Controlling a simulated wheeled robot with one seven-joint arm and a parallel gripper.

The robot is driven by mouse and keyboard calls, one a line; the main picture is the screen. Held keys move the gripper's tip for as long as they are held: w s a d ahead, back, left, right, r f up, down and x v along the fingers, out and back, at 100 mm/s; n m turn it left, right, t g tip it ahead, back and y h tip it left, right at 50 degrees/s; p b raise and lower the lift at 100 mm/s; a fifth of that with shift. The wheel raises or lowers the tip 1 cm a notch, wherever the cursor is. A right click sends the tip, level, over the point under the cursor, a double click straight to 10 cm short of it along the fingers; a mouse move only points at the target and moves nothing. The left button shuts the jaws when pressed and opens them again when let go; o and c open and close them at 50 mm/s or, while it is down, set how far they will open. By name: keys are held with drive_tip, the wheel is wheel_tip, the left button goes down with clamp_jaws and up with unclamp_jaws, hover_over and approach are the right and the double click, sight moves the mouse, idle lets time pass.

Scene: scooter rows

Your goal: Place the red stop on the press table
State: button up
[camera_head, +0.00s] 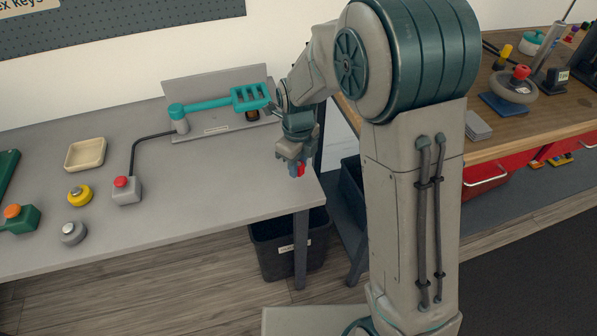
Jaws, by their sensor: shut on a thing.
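My gripper (295,163) is above the right end of the grey table, close to its right edge. It is shut on a small red thing (299,170), probably the red stop; the fingers hide most of it. The press table (215,195) appears to be this grey table, with a teal lever device (215,104) on a grey base at its back. A gap between the held thing and the tabletop cannot be judged clearly.
A grey box with a red button (126,191), a yellow knob (80,196), a grey knob (73,233) and a beige tray (86,154) stand on the left. The table's middle front is clear. A dark bin (290,248) is below. A wooden bench (540,110) stands right.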

drive_tip(key=shift+f, duration=1.8)
drive_tip(key=shift+f, duration=0.15)
drive_tip(key=shift+f, duration=0.15)
drive_tip(key=o, duration=0.9)
drive_tip(key=shift+o, duration=0.2)
